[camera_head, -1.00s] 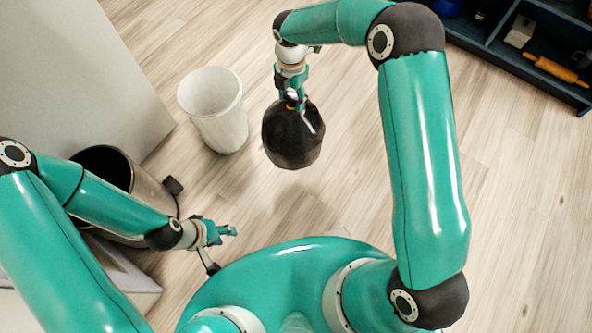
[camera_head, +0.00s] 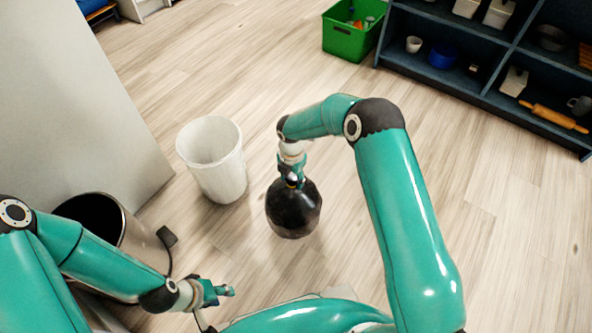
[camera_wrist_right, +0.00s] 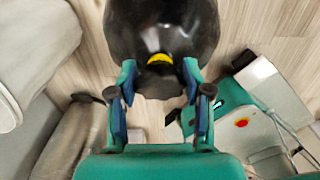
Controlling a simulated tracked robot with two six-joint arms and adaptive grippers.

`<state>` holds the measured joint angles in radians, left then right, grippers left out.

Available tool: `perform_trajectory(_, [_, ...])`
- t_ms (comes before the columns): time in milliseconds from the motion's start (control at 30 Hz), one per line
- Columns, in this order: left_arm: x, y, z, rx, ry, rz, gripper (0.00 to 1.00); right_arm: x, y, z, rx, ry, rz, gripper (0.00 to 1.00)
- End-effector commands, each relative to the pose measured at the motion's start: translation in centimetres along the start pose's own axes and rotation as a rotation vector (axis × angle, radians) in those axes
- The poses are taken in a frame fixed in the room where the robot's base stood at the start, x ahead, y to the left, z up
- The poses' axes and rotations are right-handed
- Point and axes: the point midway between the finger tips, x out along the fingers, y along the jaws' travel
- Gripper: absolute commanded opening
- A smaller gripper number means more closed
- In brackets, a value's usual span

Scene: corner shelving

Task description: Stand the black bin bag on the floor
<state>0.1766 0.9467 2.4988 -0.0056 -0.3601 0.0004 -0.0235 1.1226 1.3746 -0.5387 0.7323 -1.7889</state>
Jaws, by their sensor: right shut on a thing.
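The black bin bag (camera_head: 293,212) is round and dark, hanging upright below my right gripper (camera_head: 291,181) in the head view. My right gripper is shut on its neck. In the right wrist view, the fingers (camera_wrist_right: 161,98) are on either side of the gathered neck, and a yellow tie shows on the bag (camera_wrist_right: 170,25). The bag is close to the floor (camera_head: 330,255); I cannot tell if its underside touches. My left gripper (camera_head: 229,291) is low at the left, away from the bag, with nothing visible in it; its finger gap is unclear.
A white open bin (camera_head: 220,175) stands just left of the bag. A steel bin (camera_head: 142,240) with a black pedal stands further left, partly behind my left arm. A green crate (camera_head: 343,42) and dark shelving (camera_head: 440,75) are at the back. Floor right of my right arm is clear.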

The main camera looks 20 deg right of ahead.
Motion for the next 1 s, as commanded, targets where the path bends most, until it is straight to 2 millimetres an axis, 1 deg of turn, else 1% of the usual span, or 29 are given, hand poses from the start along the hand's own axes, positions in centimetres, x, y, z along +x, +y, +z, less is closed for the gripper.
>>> perform_trajectory(167, [0.2, -0.1, 0.0, 0.0, 0.0, 0.0, 0.4, 0.4, 0.2, 0.1, 0.001, -0.004, 0.006, 0.0])
perform_trajectory(233, [0.3, -0.1, 0.0, 0.0, 0.0, 0.0, 0.4, 0.9, 0.2, 0.1, 0.002, -0.003, 0.006, 0.0])
perform_trajectory(500, [1.3, -0.5, 0.0, 0.0, 0.0, 0.0, 0.4, 4.1, 0.1, 0.2, 0.001, -0.003, 0.004, 0.0])
perform_trajectory(600, [1.3, -0.5, 0.0, 0.0, 0.0, 0.0, 0.4, 4.5, 0.2, 0.2, 0.001, -0.004, 0.006, 0.0])
perform_trajectory(767, [1.3, -0.5, 0.0, 0.0, 0.0, 0.0, 0.4, 4.5, 0.2, 0.2, 0.001, -0.005, 0.008, 0.0])
perform_trajectory(800, [1.4, -0.5, 0.0, 0.0, 0.0, 0.0, 0.4, 4.8, 0.1, 0.1, 0.001, -0.001, 0.003, 0.51])
perform_trajectory(933, [1.4, -0.5, 0.0, 0.0, 0.0, 0.0, 0.4, 4.8, 0.1, 0.1, 0.001, -0.001, 0.004, 0.73])
perform_trajectory(1000, [1.4, -0.5, 0.0, 0.0, 0.0, 0.0, 0.4, 4.8, 0.1, 0.1, 0.001, -0.001, 0.004, 0.75])
